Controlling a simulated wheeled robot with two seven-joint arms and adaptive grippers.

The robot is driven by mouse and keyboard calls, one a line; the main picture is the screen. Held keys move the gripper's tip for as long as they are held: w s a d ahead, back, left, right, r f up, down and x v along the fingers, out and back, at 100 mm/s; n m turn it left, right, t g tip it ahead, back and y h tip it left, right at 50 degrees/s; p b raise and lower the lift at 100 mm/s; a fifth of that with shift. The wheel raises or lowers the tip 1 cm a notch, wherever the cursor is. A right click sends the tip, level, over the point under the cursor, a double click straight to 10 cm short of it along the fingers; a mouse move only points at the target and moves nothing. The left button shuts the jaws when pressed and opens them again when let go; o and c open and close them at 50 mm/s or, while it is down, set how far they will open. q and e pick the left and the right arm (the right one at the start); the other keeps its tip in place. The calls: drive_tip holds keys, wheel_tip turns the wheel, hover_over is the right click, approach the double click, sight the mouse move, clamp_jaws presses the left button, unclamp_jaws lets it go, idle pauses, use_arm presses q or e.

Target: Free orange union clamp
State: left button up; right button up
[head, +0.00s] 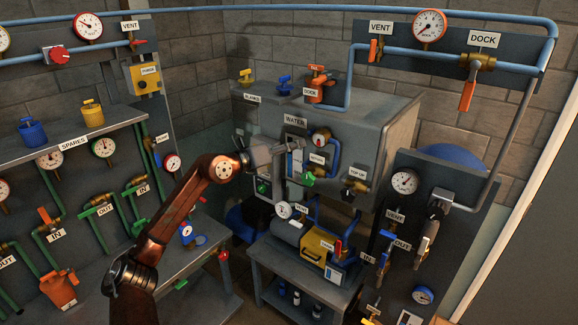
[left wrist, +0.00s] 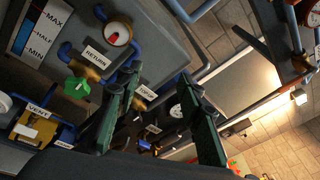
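An orange fitting (head: 316,84), which may be the union clamp, sits on top of the grey tank by a blue pipe, behind a small label. Another orange part (head: 467,95) hangs below the DOCK valve at the upper right. I cannot tell for certain which is the clamp. My left gripper (head: 273,156) is in front of the tank's left face, below and left of the orange fitting and apart from it. In the left wrist view its two dark green fingers (left wrist: 158,78) stand apart with nothing between them. My right gripper does not show.
The grey tank (head: 385,115) carries a gauge, a green knob (head: 308,179) and blue pipes close to my left gripper. A yellow pump unit (head: 318,245) stands on a low cart below. A spares shelf (head: 95,122) is on the left. Valve panels stand at the right.

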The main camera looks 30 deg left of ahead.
use_arm(q)
wheel_tip(320, 180, down, 7)
drive_tip(key=w+a+n, duration=0.1)
drive_tip(key=n, duration=0.1)
drive_tip(key=shift+w, duration=0.2)
drive_tip(key=shift+r, duration=0.1)
